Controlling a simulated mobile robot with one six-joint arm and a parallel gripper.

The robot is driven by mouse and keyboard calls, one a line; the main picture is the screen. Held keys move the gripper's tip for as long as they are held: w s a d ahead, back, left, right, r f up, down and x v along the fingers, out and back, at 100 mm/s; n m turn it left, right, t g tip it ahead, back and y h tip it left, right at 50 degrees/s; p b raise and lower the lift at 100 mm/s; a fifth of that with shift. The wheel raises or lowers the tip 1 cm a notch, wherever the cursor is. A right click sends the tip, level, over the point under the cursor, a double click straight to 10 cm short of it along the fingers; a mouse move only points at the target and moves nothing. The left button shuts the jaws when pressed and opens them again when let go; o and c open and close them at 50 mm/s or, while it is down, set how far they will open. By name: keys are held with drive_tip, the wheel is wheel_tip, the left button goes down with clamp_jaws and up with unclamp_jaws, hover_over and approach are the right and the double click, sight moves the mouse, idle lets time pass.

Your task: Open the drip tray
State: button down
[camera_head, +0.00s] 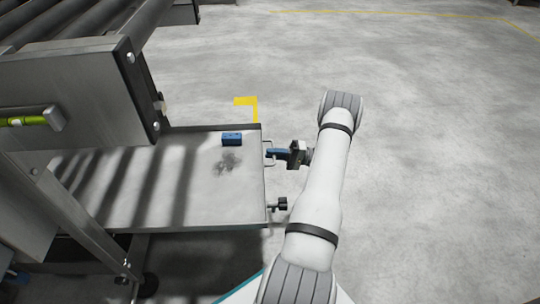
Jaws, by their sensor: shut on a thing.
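The drip tray (200,192) is a flat grey metal tray under the machine at the left. It sticks out to the right from below the frame, with a raised dark rim along its back edge. A thin metal handle (268,143) stands on its right edge near the back. The exact grip is small and partly hidden. A black knob (281,204) sits on the same edge nearer the front.
A small blue block (232,138) and a dark stain (229,162) are on the tray. The roller frame (60,100) and its leg (75,215) stand at the left. A yellow floor mark (247,103) lies behind the tray. The concrete floor to the right is clear.

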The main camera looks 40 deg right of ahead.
drive_tip(key=shift+w+d+r, duration=0.1)
drive_tip(key=shift+w+d, duration=0.1)
drive_tip(key=shift+w+a, duration=0.1)
drive_tip(key=c, duration=1.9)
unclamp_jaws()
drive_tip(key=p+v, duration=0.1)
drive_tip(key=v, duration=0.6)
drive_tip(key=shift+d+p, duration=0.3)
